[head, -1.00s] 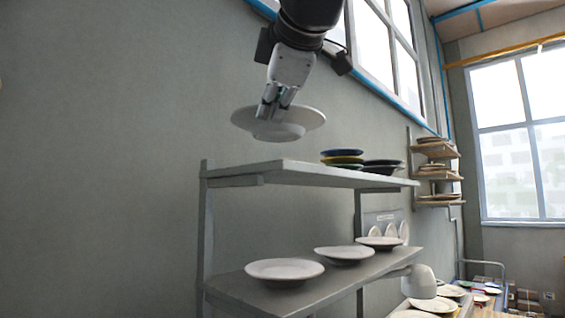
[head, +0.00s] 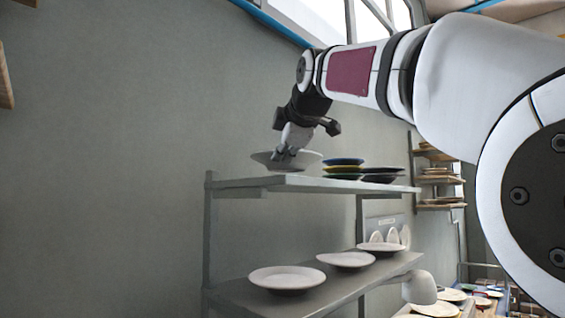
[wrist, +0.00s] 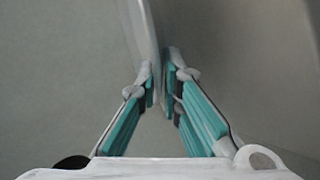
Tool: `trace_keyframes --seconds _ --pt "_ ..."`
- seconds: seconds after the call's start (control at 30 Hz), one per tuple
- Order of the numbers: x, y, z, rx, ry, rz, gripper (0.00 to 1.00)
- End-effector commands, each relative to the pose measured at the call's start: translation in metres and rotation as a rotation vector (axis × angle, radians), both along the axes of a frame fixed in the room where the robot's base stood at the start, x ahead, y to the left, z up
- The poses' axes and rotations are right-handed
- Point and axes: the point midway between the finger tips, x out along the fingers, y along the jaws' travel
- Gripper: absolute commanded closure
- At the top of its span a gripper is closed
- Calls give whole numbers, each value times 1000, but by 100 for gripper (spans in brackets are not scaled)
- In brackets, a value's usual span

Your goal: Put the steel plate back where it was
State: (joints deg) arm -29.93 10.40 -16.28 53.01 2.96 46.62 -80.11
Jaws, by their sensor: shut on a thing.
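My gripper (head: 284,156) is shut on the rim of a pale grey plate (head: 310,159). The plate is roughly level at the left part of the upper shelf (head: 240,184), beside a stack of coloured plates. I cannot tell whether its underside touches the shelf. In the wrist view the plate (wrist: 146,35) shows edge-on, a thin pale rim running up from between the teal-padded fingers (wrist: 160,88).
Blue, yellow and green plates (head: 343,169) and dark plates (head: 381,175) stand just right of the held plate. Several white plates (head: 287,278) lie on the lower shelf (head: 240,294). Wall shelves with plates (head: 440,180) are at the far right.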

Motion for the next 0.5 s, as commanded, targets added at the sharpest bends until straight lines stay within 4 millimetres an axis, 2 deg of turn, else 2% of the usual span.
trace_keyframes --seconds 0.3,0.5 --pt "-3 -1 -22 2 -7 0 100" --pt "-2 -1 -24 2 -9 0 100"
